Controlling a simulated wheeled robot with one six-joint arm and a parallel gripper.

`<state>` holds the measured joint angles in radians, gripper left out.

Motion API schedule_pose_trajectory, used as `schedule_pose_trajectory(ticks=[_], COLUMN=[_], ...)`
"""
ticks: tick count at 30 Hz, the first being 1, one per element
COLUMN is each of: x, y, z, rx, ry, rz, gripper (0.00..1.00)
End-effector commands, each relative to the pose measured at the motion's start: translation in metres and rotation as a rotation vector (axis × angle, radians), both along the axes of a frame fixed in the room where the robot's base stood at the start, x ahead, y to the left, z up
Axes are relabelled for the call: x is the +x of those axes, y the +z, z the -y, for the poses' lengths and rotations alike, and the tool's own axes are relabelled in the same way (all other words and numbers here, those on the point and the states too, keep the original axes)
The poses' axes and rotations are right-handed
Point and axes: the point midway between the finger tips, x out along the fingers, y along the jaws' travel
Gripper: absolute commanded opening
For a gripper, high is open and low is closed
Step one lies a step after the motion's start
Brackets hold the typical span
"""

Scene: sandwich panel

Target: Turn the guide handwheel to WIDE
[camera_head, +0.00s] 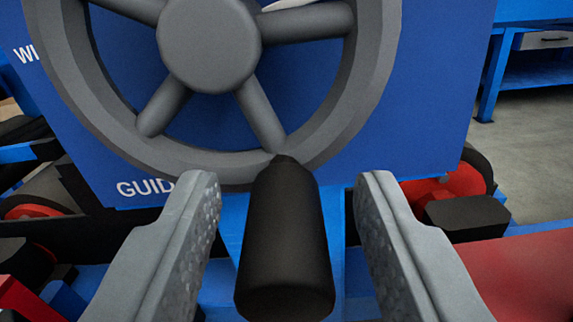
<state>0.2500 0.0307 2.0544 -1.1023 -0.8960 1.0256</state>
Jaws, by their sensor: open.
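The grey guide handwheel (209,45) fills the upper middle of the view, in front of a blue panel (430,100). Its top is cut off by the picture edge. Its black handle (284,240) sticks out toward me from the bottom of the rim. My gripper (288,190) is open, with one finger on each side of the handle and a visible gap on both sides. White letters "WI" (26,54) show at the left of the wheel, the rest hidden behind the rim. The letters "GUID" (143,188) show below it, also partly covered.
Red and dark rollers (450,185) and blue frame parts lie below and behind the panel on both sides. A red surface (525,270) is at the lower right. A blue workbench (540,75) stands on open grey floor (535,140) at the back right.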

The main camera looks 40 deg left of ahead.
Motion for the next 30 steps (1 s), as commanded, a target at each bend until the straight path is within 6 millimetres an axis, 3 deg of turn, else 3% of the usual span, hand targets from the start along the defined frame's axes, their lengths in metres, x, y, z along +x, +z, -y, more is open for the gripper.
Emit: schedule_pose_trajectory(ticks=[10,16,30], x=[0.0023,0.0021,0.0046], y=[0.0004,0.0004,0.0025], z=[-0.0016,-0.0015,0.0029], rx=[0.000,0.000,-0.080], ry=[0.000,0.000,-0.001], rz=[0.001,0.001,0.047], gripper=[0.40,0.01,0.00])
